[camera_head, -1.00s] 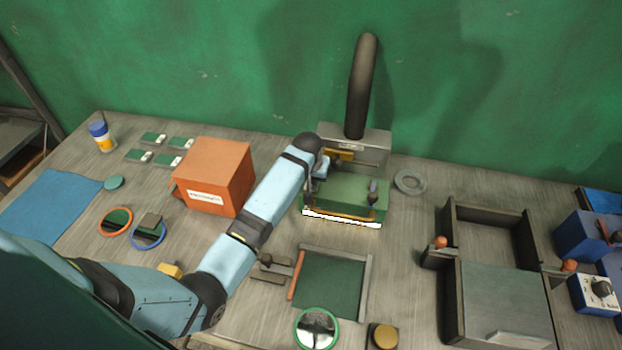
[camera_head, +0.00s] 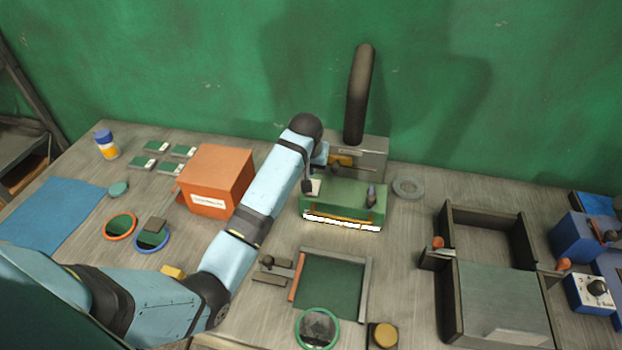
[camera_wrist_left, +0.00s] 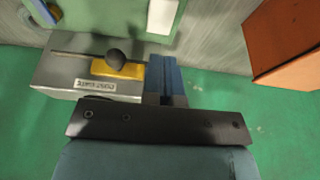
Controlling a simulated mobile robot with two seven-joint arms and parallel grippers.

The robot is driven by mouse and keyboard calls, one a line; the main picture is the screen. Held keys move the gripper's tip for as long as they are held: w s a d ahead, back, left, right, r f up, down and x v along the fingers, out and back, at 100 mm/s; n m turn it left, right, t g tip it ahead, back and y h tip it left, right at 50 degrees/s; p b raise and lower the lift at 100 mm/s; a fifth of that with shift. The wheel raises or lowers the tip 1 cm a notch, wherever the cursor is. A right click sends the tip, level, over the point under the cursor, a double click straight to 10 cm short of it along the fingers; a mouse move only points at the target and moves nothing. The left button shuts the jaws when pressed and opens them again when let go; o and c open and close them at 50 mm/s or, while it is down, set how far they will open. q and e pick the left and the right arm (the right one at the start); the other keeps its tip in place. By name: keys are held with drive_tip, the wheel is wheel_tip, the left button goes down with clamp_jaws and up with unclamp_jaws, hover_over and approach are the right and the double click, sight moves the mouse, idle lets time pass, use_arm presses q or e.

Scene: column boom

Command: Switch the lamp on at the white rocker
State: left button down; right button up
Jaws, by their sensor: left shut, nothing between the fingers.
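The lamp (camera_head: 345,200) is a green housing below a thick dark boom, with a bright white strip along its lower front edge that looks lit. The white rocker (camera_head: 315,187) is at the left end of its top, partly behind my gripper. It also shows at the top of the left wrist view (camera_wrist_left: 162,16). My left gripper (camera_head: 308,184) is shut and empty beside the rocker. In the left wrist view its blue fingers (camera_wrist_left: 163,68) point toward the rocker, with their tips just short of it. I cannot tell contact or the rocker's tilt. My right gripper is out of view.
A grey block with a yellow slider plate and dark knob (camera_wrist_left: 116,62) adjoins the housing. An orange box (camera_head: 216,180) stands left of my forearm. A grey ring (camera_head: 408,187) lies to the right. A framed green pad (camera_head: 331,287) lies in front. A green wall is behind.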

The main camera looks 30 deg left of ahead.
use_arm(q)
drive_tip(key=v, duration=0.4)
drive_tip(key=shift+s+r+b, duration=0.3)
drive_tip(key=shift+s+r, duration=0.05)
